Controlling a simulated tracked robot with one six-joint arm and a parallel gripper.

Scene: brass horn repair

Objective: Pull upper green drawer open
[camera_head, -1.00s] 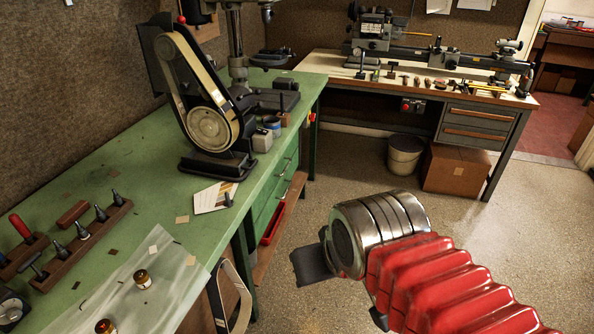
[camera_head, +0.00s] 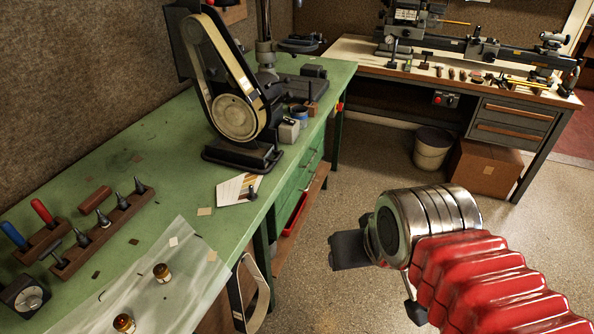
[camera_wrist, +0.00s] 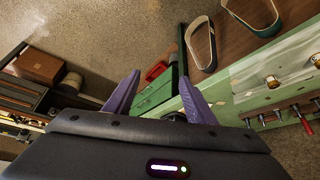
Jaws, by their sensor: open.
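The upper green drawer (camera_head: 312,160) is in the bench's side, just under the green top, above another green drawer (camera_head: 296,190). Both look closed, with slim handles. In the wrist view, the green drawer fronts (camera_wrist: 152,103) show small, beyond and between my fingers. My gripper (camera_wrist: 159,76) has two purple fingers spread apart with nothing between them. In the head view, only a dark part of my gripper (camera_head: 348,250) shows left of my red-sleeved arm, over the floor and apart from the drawers. Its fingertips cannot be made out there.
A red bin (camera_head: 294,214) sits on the low shelf under the drawers. A belt sander (camera_head: 236,110) stands on the green bench (camera_head: 150,160). Speckled floor (camera_head: 345,190) is clear between bench and arm.

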